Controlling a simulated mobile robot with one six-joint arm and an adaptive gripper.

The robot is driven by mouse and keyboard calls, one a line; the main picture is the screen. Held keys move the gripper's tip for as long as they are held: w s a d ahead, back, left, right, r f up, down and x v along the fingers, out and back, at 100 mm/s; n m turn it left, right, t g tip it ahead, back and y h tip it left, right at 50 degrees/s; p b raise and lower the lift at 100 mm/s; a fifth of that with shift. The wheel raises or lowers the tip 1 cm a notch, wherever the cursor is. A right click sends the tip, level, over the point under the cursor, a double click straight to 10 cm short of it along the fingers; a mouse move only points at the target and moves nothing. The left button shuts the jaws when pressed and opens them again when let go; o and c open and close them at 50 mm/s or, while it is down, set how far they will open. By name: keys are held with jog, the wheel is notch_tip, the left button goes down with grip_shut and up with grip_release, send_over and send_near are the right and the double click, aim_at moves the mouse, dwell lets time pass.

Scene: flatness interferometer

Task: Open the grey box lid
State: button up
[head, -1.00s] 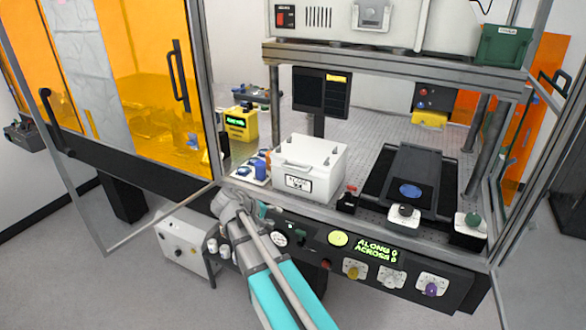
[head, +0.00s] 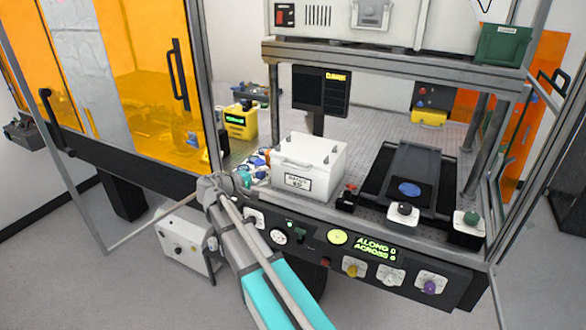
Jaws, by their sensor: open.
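My gripper (head: 243,180) is at the left of the box, near the bench's front edge, apart from the box. It is small and partly hidden by my wrist. It is open, and I see nothing held in it.
Small coloured items sit left of the box, close to my gripper. A small black block with a red top (head: 347,198) stands to its right, then a dark stage with a blue disc (head: 409,189). A control panel (head: 320,245) runs below; frame posts flank the opening.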

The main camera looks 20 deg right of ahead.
aim_at(293, 167)
jog(key=shift+d, duration=0.1)
jog(key=b+x, duration=0.2)
jog(key=x, duration=1.1)
jog(key=shift+d+f, duration=0.15)
jog(key=shift+d, duration=0.15)
grip_shut()
jog(key=shift+a, duration=0.15)
